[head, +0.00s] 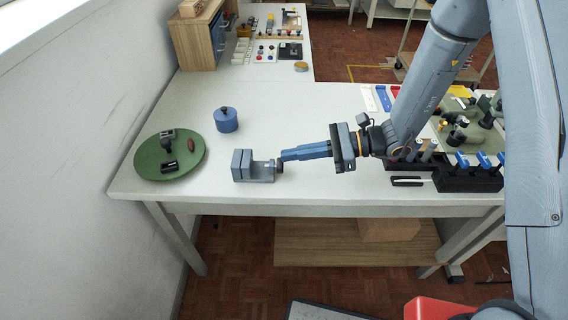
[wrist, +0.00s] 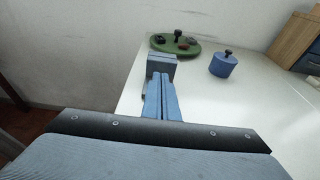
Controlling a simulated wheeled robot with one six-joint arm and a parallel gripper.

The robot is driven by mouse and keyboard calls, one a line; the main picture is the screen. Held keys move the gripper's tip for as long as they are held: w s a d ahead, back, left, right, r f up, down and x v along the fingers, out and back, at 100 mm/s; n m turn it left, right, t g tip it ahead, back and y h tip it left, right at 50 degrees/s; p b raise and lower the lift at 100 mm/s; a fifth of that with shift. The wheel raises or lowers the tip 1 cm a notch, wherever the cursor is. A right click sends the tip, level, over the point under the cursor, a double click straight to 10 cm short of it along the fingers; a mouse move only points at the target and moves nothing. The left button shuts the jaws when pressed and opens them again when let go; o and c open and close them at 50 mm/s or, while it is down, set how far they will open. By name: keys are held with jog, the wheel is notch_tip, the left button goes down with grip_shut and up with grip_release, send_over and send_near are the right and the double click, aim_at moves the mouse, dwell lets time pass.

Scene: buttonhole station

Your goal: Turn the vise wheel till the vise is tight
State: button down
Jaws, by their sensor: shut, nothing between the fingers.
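A small grey vise (head: 253,170) sits on the white table near its front edge, left of centre in the head view. In the wrist view the vise (wrist: 161,65) stands straight ahead of the closed fingers (wrist: 160,76), which hide the wheel. The gap between the vise jaws is too small to judge.
A green round tray (head: 150,172) with several small dark parts lies left of the vise. A blue lidded pot (head: 226,120) stands behind it. A black rack with blue-handled tools (head: 470,180) is at the right. The table between pot and back edge is clear.

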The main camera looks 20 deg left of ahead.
jog(key=shift+f+v, duration=0.2)
jog(key=shift+v, duration=0.7)
jog(key=shift+f+v, duration=0.25)
jog(key=shift+v, duration=0.7)
jog(key=shift+f+v, duration=0.2)
jog(key=shift+v, duration=0.7)
jog(key=shift+d, duration=0.15)
